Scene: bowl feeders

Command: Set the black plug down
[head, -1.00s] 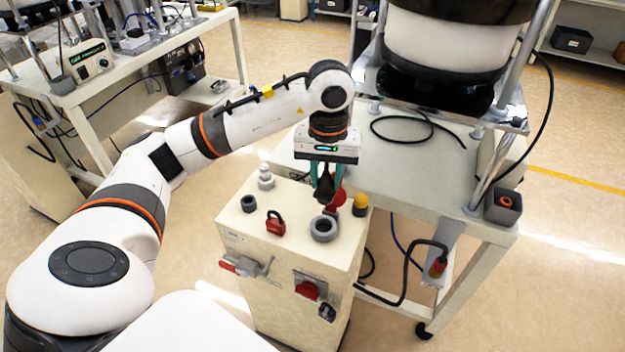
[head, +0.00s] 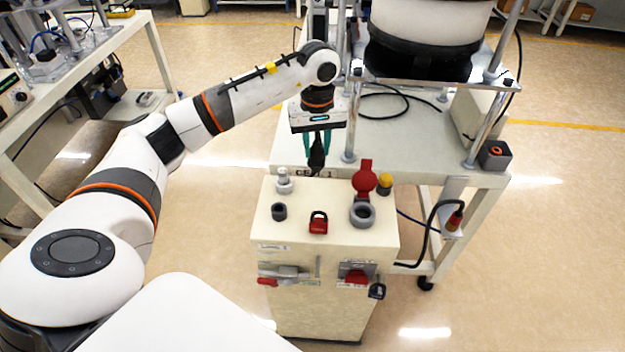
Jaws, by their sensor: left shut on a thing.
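My left gripper (head: 317,150) points down above the back edge of the cream cabinet, close to the front edge of the feeder table. It is shut on the black plug (head: 317,158), which hangs between its teal fingers. The plug's lower end shows just behind the cabinet top; I cannot tell whether it touches anything. My right gripper is not in view.
The feeder table (head: 420,138) bears a bowl feeder, metal posts and a black cable (head: 393,105).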

